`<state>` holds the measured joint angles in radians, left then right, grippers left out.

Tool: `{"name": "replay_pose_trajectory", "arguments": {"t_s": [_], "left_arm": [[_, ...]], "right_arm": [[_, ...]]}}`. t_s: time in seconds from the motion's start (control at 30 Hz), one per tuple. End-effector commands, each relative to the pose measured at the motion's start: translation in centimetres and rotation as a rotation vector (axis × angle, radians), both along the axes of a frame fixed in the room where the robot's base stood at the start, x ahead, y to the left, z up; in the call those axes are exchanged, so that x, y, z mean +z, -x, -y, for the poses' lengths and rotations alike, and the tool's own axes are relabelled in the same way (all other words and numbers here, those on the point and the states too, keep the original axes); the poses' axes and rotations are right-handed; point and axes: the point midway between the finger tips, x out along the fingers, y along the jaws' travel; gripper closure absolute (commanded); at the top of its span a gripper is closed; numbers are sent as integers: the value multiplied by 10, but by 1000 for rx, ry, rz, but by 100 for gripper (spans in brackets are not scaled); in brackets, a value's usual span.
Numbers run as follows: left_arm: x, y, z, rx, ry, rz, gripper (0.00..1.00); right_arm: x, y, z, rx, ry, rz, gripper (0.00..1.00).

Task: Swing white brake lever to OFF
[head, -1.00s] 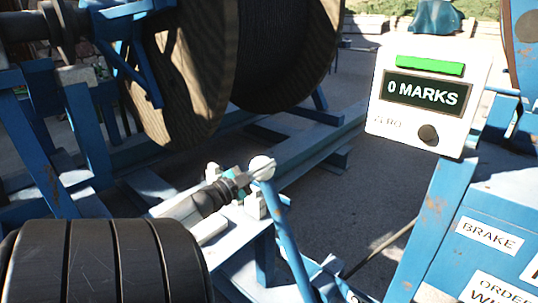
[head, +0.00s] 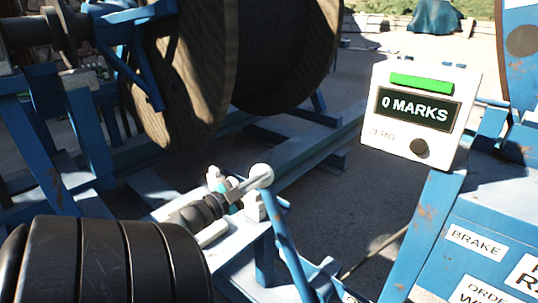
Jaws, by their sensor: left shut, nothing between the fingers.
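The brake lever is a slanted blue bar (head: 288,240) with a round white knob (head: 261,174) at its upper end, in the middle of the head view. My left gripper (head: 255,183) comes in from the lower left and is shut with nothing between its fingers. Its thin fingertips lie at the knob and overlap its lower edge in the picture. I cannot tell whether they touch it. No OFF mark is readable. A BRAKE label (head: 477,243) is on the blue panel at right. My right gripper is out of view.
A large wooden cable reel (head: 190,75) stands behind in a blue frame (head: 90,140). A white counter box (head: 388,138) reading 0 MARKS stands at right on a blue post (head: 425,215). Open ground (head: 370,190) lies between the lever and that post.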

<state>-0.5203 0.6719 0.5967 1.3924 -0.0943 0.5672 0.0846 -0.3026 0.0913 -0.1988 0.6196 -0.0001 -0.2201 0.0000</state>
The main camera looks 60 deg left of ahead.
Motion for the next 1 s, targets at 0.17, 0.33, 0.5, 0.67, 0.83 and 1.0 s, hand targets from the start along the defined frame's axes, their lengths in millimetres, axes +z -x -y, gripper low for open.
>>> {"name": "replay_pose_trajectory", "arguments": {"t_s": [0.17, 0.33, 0.5, 0.67, 0.83, 1.0], "left_arm": [[-3, 26, 5, -1, 1, -1, 100], [-3, 39, 7, -2, 1, 1, 100], [-4, 41, 8, -3, -1, 1, 100], [-4, 41, 8, -3, -1, 1, 100], [-4, 40, 8, -3, -1, 1, 100], [-4, 40, 8, -3, 0, 1, 100]], "right_arm": [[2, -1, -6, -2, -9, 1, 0], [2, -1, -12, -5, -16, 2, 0], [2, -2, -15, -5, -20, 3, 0], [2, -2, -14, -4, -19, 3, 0], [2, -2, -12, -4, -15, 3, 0], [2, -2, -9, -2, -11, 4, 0]]}}
